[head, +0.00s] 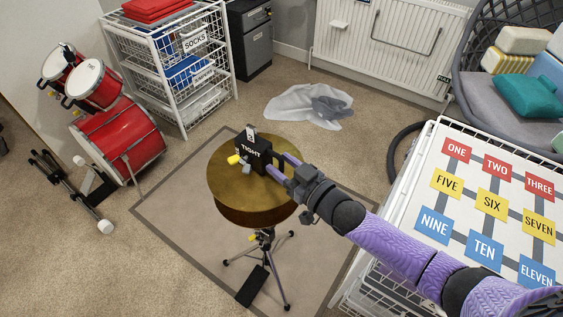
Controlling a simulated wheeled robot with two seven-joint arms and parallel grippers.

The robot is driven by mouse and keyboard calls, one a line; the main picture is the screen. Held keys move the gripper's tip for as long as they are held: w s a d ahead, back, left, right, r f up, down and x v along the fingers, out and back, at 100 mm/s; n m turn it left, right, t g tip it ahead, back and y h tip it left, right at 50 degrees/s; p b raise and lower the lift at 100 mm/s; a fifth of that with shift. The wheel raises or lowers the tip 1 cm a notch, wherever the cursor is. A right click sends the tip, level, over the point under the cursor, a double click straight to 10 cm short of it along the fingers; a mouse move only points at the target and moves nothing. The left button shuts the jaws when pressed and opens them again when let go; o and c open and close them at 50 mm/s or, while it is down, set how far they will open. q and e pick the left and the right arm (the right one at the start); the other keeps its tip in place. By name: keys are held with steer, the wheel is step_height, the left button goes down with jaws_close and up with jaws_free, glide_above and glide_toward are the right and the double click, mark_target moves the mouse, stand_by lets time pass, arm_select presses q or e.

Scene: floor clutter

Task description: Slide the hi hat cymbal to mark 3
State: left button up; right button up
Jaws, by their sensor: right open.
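The hi hat cymbal (230,190) is a round brass-coloured disc pair on a thin tripod stand (268,265), standing on the beige rug. A black block marked "TIGHT" (255,150) sits above its middle, with a yellow knob (234,159) and a small white tag (251,131) at it. My right gripper (276,164) reaches in from the right over the cymbal. Its purple fingers are open beside the block's right side; I cannot tell whether they touch it. A mark 3 on the stand cannot be made out. My left gripper is not in view.
A white board (470,180) with number-word cards, THREE among them, lies on a wire unit at right. Red drums (118,140) and a fallen black stand (70,190) are at left. Wire drawers (172,75) and crumpled cloth (305,105) lie behind.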

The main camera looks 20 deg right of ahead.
steer(key=p+v, duration=0.3)
steer(key=v, duration=0.6)
steer(key=shift+s, duration=0.2)
steer(key=shift+d, duration=0.1)
